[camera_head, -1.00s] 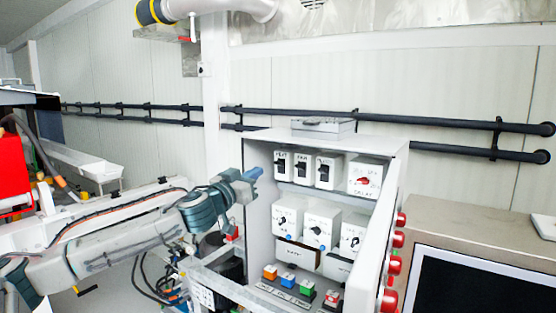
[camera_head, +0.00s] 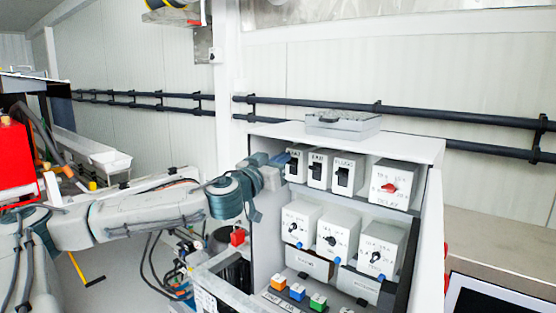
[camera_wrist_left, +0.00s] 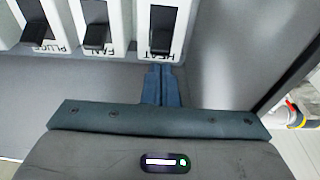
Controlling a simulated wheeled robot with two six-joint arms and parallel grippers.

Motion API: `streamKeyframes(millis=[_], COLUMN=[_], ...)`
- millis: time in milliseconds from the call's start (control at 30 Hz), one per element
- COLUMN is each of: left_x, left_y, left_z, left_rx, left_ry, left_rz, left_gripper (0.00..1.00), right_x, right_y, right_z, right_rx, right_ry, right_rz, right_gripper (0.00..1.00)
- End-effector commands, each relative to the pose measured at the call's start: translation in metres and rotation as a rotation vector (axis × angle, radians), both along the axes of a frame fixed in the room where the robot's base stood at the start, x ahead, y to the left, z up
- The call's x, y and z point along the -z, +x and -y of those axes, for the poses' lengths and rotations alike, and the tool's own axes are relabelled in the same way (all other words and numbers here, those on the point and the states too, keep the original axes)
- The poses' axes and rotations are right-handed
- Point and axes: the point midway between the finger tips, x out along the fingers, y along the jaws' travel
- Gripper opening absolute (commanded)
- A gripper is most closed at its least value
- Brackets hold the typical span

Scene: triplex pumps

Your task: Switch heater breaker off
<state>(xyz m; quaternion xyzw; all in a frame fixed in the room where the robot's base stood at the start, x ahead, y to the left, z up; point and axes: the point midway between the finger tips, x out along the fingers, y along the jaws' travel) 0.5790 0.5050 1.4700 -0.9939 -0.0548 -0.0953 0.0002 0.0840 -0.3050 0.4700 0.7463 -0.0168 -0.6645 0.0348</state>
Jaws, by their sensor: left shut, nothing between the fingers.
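The heater breaker (camera_head: 296,163), a white box with a black switch, is at the left end of the cabinet's top shelf. In the left wrist view it is the box marked HEAT (camera_wrist_left: 174,12), its black switch (camera_wrist_left: 160,40) facing me. My left gripper (camera_head: 280,160) is shut and empty, its blue fingertips right at this breaker's front. In the left wrist view the fingertips (camera_wrist_left: 160,72) are just below the switch; whether they touch it I cannot tell. My right gripper is not in view.
The fan breaker (camera_head: 319,168) and plugs breaker (camera_head: 347,174) stand close beside the heater breaker. A delay box with a red knob (camera_head: 389,187) is further right. Dial boxes (camera_head: 335,237) fill the shelf below, with coloured buttons (camera_head: 298,292) under them. The cabinet's side wall is close by.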

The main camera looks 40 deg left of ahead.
Motion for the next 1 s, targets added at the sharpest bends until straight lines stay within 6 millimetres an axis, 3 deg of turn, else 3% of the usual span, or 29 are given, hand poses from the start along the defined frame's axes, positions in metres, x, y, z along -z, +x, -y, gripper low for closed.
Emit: streamKeyframes(millis=[200, 667, 1000], left_x=[-0.006, -0.003, -0.001], left_y=[0.0, 0.0, 0.0], left_z=[-0.001, -0.001, 0.0], left_rx=[-0.002, 0.0, 0.002], left_ry=[0.012, 0.012, 0.013], left_rz=[0.009, 0.04, 0.062], left_gripper=[0.0, 0.0, 0.0], right_x=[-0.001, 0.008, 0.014], right_y=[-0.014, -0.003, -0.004], right_z=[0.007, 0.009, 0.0], right_rx=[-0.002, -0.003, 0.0], right_ry=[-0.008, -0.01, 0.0], right_rz=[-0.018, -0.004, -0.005], right_gripper=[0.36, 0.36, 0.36])
